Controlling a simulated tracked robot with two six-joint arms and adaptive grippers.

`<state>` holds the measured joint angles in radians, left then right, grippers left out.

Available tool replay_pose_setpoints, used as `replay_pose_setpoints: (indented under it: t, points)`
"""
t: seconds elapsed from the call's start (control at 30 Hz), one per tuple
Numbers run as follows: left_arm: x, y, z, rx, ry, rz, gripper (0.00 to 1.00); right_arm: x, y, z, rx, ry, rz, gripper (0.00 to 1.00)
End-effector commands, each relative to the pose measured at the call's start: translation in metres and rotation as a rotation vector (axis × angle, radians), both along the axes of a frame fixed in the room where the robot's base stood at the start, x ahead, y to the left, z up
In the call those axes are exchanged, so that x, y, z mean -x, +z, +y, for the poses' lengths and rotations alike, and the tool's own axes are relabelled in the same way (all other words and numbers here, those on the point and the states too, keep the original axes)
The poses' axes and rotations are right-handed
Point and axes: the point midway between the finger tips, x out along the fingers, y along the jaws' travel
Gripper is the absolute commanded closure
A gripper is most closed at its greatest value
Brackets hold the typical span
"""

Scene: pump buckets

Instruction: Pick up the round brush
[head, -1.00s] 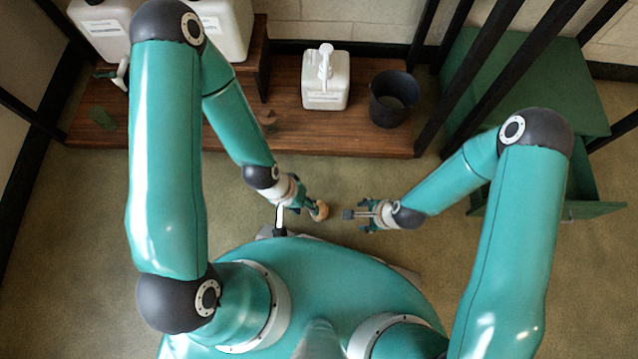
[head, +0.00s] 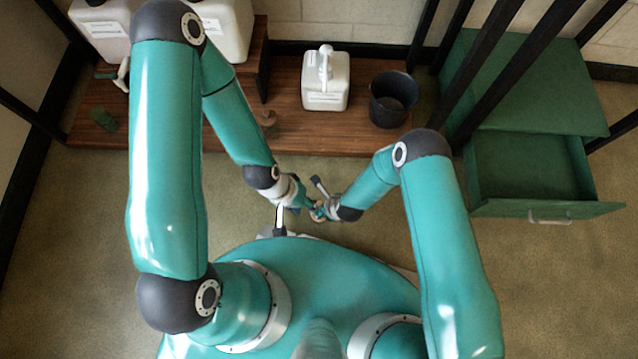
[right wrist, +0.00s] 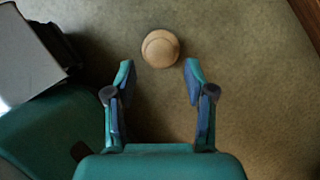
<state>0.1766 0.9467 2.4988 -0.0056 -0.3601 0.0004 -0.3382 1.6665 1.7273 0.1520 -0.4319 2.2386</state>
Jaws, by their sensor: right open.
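The round brush (right wrist: 160,48) shows in the right wrist view as a pale wooden disc just beyond my right fingertips. In the head view only a small brown bit of the brush (head: 317,213) shows; the grippers cover the rest. My right gripper (right wrist: 157,85) is open, with one finger on each side of the brush's line and nothing between them. My left gripper (head: 302,202) is right beside the brush in the head view, close to my right gripper. I cannot tell whether its fingers are shut or touch the brush.
A white pump bottle (head: 326,92) and a dark bucket (head: 393,97) stand on a wooden platform (head: 285,135) at the back. White canisters (head: 222,25) stand at back left. A green cabinet (head: 530,85) has its drawer (head: 535,190) open at right. The floor around is clear.

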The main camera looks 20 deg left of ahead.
Motion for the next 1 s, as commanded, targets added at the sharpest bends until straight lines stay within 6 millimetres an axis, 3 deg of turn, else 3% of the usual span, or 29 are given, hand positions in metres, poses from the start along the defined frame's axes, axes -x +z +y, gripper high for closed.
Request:
replay_pose_setpoints:
  t: [0.03,0.37,0.7,1.0]
  points:
    - [0.000,-0.008,0.000,0.000,0.000,0.000,0.60,-0.001,-0.012,0.003,0.000,0.001,0.000,0.46]
    - [0.000,-0.017,0.000,0.000,0.000,0.000,0.60,-0.006,-0.032,0.011,0.000,0.001,0.000,0.46]
    - [0.000,-0.040,0.000,0.000,0.000,0.000,0.60,-0.014,-0.075,0.026,0.000,0.001,0.000,0.46]
    - [0.000,-0.040,0.000,0.000,0.000,0.000,0.60,-0.015,-0.076,0.027,0.000,0.001,0.000,0.46]
